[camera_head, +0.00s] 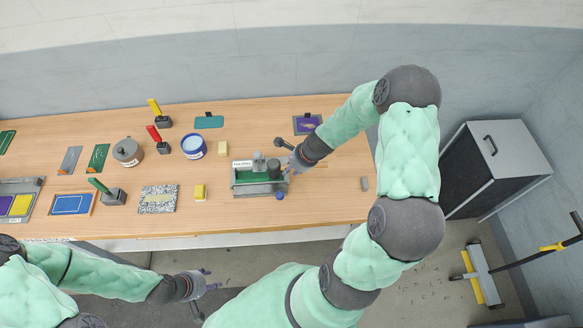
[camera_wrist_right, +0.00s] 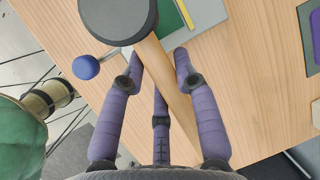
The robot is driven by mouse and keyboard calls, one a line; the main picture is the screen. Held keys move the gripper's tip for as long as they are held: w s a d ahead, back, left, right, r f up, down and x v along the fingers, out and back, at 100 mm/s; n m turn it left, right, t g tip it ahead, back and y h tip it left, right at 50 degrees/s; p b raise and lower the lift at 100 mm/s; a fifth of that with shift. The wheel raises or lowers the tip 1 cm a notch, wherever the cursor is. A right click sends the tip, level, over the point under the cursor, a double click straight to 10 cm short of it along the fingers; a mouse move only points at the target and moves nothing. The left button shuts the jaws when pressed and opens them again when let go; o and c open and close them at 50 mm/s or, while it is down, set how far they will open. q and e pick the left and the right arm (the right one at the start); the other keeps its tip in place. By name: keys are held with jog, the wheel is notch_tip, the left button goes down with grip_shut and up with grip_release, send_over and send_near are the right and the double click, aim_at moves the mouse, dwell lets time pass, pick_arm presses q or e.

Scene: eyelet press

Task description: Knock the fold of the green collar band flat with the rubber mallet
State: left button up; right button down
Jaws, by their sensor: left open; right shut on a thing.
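A rubber mallet has a dark round head (camera_wrist_right: 118,18) and a wooden handle (camera_wrist_right: 168,75). My right gripper (camera_wrist_right: 160,72) is shut on this handle. In the head view the dark mallet head (camera_head: 274,168) is over the grey tray (camera_head: 262,194), just left of my right gripper (camera_head: 289,171). A green strip (camera_wrist_right: 169,14), probably the collar band, shows beside the mallet head, with a yellow strip next to it. The head hides part of it, so I cannot see its fold or any contact. My left gripper (camera_head: 201,284) is open and empty, off the table's front edge.
A blue ball-shaped knob (camera_head: 279,196) is at the tray's front. A yellow block (camera_head: 200,192), a speckled board (camera_head: 158,199) and a blue-rimmed tub (camera_head: 193,146) stand left of the tray. A small grey block (camera_head: 364,184) lies right; the table between is clear.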

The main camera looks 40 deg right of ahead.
dwell(0.4)
notch_tip(320, 180, down, 5)
jog(key=b, duration=0.4)
jog(key=shift+r, duration=0.2)
notch_tip(320, 180, up, 8)
jog(key=p, duration=0.7)
jog(key=shift+f, duration=0.15)
